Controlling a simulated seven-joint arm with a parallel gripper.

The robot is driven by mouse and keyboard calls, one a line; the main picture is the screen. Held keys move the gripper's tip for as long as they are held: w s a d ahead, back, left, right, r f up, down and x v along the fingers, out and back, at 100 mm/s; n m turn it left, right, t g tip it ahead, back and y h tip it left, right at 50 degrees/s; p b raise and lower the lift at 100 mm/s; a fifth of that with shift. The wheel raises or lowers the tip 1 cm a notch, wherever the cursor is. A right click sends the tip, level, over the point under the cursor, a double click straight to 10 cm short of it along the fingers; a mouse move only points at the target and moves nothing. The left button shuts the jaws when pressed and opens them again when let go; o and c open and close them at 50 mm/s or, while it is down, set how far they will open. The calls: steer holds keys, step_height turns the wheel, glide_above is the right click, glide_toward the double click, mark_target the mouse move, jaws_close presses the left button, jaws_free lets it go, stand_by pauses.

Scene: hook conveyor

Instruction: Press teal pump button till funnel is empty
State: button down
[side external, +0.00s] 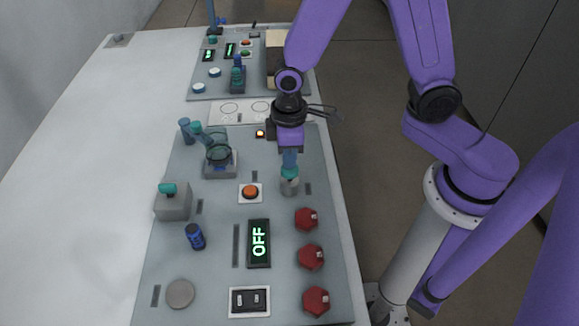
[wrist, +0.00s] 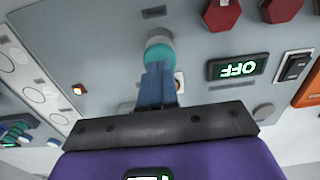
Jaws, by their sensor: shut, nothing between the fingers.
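The teal pump button (side external: 289,172) caps a pale grey cylinder (side external: 289,187) at the panel's right side. It shows in the wrist view (wrist: 159,52), partly covered by my fingertips. My gripper (side external: 289,157) points down with its blue fingers shut and empty, right over the button; they also show in the wrist view (wrist: 160,68). The tips are at or just above the button; I cannot tell whether they touch. A clear bluish glass vessel (side external: 218,152), which looks like the funnel, sits on a grey block left of my gripper. Its liquid level is too small to tell.
An orange button (side external: 250,192) and a dark display reading OFF (side external: 259,243) stand nearby. Several red hexagonal knobs (side external: 310,257) line the right edge. A grey block with a teal top (side external: 173,200) and a blue can (side external: 195,237) stand left. The white table (side external: 80,200) is clear.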

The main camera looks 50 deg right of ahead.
steer(key=shift+f, duration=1.45)
steer(key=shift+r, duration=1.75)
steer(key=shift+r, duration=0.1)
steer(key=shift+r, duration=2.4)
